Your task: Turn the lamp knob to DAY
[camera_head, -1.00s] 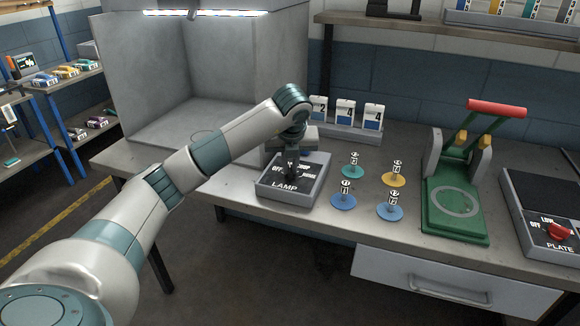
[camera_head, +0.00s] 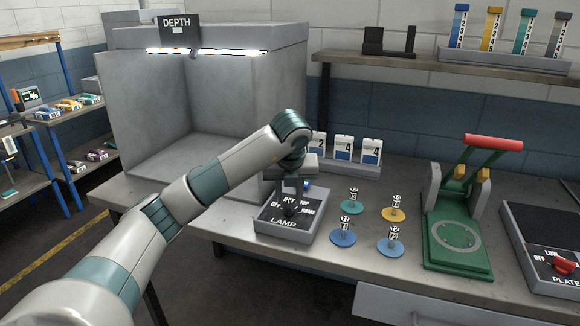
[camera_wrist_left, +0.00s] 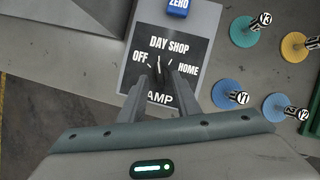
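The lamp box (camera_head: 269,227) is a grey housing with a black plate, marked OFF, DAY, SHOP and HOME in the left wrist view (camera_wrist_left: 193,50). Its black knob (camera_head: 291,212) is in the plate's middle. In the left wrist view, the knob's pale pointer (camera_wrist_left: 158,67) points up and slightly left, toward DAY. My left gripper (camera_head: 292,190) is above the box, pointing down. Its fingers look apart on either side of the knob in the left wrist view (camera_wrist_left: 165,88); contact cannot be made out. My right gripper is out of view.
A blue ZERO button (camera_wrist_left: 178,7) is behind the plate. Teal, yellow and blue discs (camera_head: 394,214) with tags stand right of the box. A green press (camera_head: 458,240) and a plate control box (camera_head: 548,262) are farther right. A grey booth (camera_head: 235,110) stands behind.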

